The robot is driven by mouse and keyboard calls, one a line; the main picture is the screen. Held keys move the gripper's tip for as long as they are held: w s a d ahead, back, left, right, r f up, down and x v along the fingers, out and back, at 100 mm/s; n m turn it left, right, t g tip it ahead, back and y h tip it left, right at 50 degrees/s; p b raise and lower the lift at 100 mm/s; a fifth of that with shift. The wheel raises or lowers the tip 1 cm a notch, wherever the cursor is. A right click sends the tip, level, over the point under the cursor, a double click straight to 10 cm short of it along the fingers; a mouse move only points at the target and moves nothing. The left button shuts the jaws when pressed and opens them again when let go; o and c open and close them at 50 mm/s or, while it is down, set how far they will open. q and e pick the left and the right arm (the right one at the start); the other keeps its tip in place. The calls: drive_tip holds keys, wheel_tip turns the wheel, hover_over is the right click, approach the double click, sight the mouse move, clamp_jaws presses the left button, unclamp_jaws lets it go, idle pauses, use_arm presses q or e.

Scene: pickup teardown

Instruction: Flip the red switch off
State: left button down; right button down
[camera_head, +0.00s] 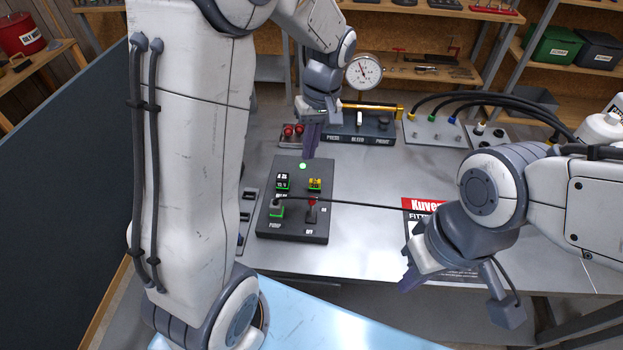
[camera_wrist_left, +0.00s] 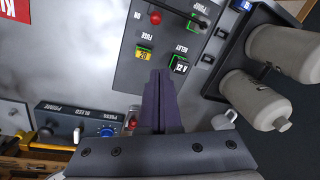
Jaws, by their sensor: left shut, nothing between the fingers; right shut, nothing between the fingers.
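The red switch (camera_head: 312,204) stands on the right front part of a dark control panel (camera_head: 290,228), with an "OFF" label in front of it. Its red tip also shows in the left wrist view (camera_wrist_left: 155,18), near the top edge. My left gripper (camera_head: 310,152) is shut and empty, pointing down over the panel's far edge, beyond the switch and apart from it. In the left wrist view its fingers (camera_wrist_left: 161,78) are together beside the fuse and relay. My right gripper (camera_head: 406,280) is shut and empty near the bench's front edge, right of the panel.
A green-based pump switch (camera_head: 277,207) stands left of the red switch. The yellow fuse (camera_head: 314,184), relay (camera_head: 283,181) and lit green lamp (camera_head: 303,166) lie farther back. A press/bleed/prime panel (camera_head: 358,131) is behind.

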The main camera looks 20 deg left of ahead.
sight(312, 208)
use_arm(q)
drive_tip(key=f, duration=0.6)
drive_tip(key=s+a+f+p, duration=0.1)
drive_tip(key=f, duration=0.2)
drive_tip(key=shift+a, duration=0.1)
drive_tip(key=shift+s+f+p, duration=0.15)
drive_tip(key=shift+f+p, duration=0.2)
drive_tip(key=shift+s+d+r+p, duration=0.25)
drive_tip(key=shift+s+d, duration=0.2)
drive_tip(key=shift+d, duration=0.05)
drive_tip(key=shift+s+d+r+p, duration=0.25)
drive_tip(key=shift+s+d, duration=0.15)
drive_tip(key=shift+d, duration=0.1)
drive_tip(key=shift+s+d, duration=0.3)
drive_tip(key=shift+d, duration=0.05)
